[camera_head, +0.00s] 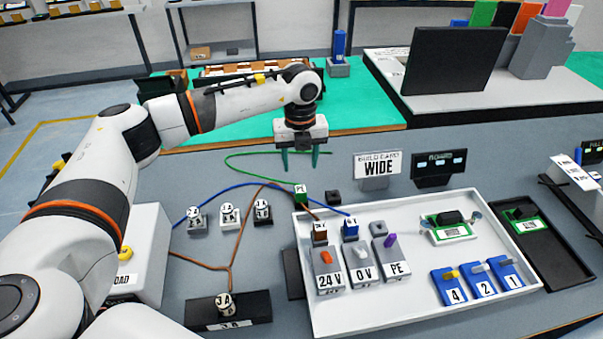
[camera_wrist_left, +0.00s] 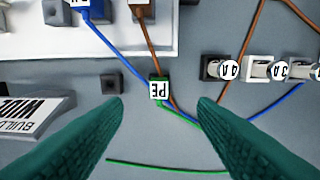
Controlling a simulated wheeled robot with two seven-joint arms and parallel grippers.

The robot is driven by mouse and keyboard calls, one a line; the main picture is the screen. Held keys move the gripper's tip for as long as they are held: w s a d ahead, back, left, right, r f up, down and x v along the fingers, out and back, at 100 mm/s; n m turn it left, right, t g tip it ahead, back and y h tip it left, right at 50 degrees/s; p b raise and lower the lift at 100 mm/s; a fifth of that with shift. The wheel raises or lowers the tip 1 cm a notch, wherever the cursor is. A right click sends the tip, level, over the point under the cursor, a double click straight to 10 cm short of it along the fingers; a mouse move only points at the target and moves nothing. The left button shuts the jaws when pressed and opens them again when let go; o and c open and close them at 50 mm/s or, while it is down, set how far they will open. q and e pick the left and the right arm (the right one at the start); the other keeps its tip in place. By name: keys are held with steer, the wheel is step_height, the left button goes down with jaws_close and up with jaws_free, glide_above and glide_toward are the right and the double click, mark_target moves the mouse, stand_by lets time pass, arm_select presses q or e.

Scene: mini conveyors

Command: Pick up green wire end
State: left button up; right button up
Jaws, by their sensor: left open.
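The green wire end is a small green block with a white PE label (camera_head: 301,194). It lies by the tray's back left corner, and it also shows in the left wrist view (camera_wrist_left: 159,88). Its thin green wire (camera_head: 232,160) curves away to the left over the table. My left gripper (camera_head: 300,163) is open and empty above the table, pointing down. In the left wrist view, its two green fingers (camera_wrist_left: 160,103) stand apart, with the PE block between and just beyond their tips. My right gripper is not in view.
A white tray (camera_head: 420,311) holds 24V, 0V and PE terminals (camera_head: 396,268) and blue numbered blocks. Blue and brown wires pass close to the green end. A small dark block (camera_head: 333,197) sits right of it. WIDE (camera_head: 377,168) and dark signs stand behind the tray.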

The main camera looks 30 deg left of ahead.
mark_target(301, 189)
arm_select(q)
step_height(301, 189, down, 3)
steer(key=shift+r+p, duration=0.1)
steer(key=shift+p, duration=0.4)
step_height(301, 189, down, 3)
steer(key=shift+f+p, duration=0.15)
steer(key=shift+p, duration=0.15)
steer(key=shift+w+f, duration=0.15)
steer(key=shift+f, duration=0.45)
step_height(301, 189, down, 4)
steer(key=shift+w+a+r+p, duration=0.1)
steer(key=shift+r+p, duration=0.1)
steer(key=shift+p, duration=0.5)
steer(key=shift+f, duration=0.45)
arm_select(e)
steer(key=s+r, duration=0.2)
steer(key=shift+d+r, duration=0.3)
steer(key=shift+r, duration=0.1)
arm_select(q)
steer(key=shift+c, duration=0.2)
